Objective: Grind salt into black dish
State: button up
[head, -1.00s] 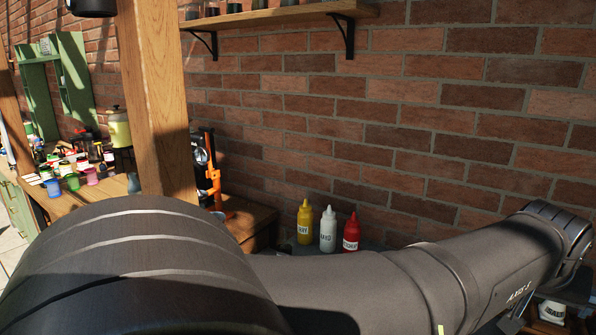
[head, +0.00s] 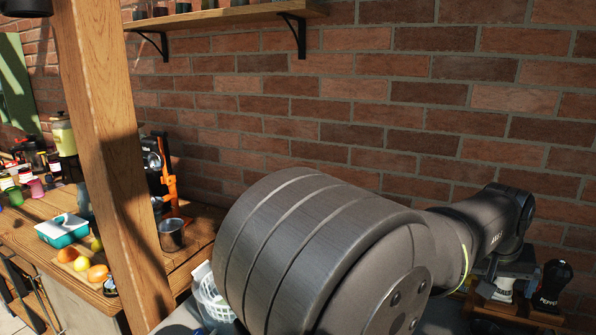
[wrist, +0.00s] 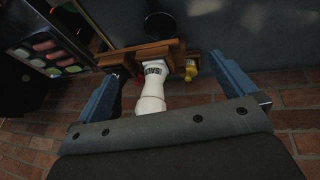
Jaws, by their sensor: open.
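The white salt grinder (wrist: 152,92) stands at a small wooden rack (wrist: 140,55) in the wrist view, its dark-lettered label towards the rack. My gripper (wrist: 163,70) is open, with one blue-grey finger on each side of the grinder and visible gaps between. In the head view the grinder (head: 503,288) shows only partly below my gripper (head: 508,266), at the right. A dark round shape (wrist: 160,23) beyond the rack may be the black dish; it is too dark to be sure. No black dish is clear in the head view.
A black pepper grinder (head: 553,282) stands right of the salt grinder. A yellow bottle (wrist: 191,70) is near the rack. The brick wall (head: 400,100) is close behind. A wooden post (head: 110,150) and a white basket (head: 212,298) are at the left.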

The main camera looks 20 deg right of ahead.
jog(key=shift+f, duration=0.1)
jog(key=c, duration=0.8)
notch_tip(320, 180, up, 10)
jog(key=m+y, duration=0.1)
jog(key=m, duration=0.4)
send_over(503, 286)
jog(key=a, duration=0.2)
jog(key=shift+x, duration=5.5)
jog(key=shift+s+d, duration=0.15)
jog(key=shift+d, duration=0.05)
jog(key=shift+n, duration=0.3)
jog(key=c, duration=0.9)
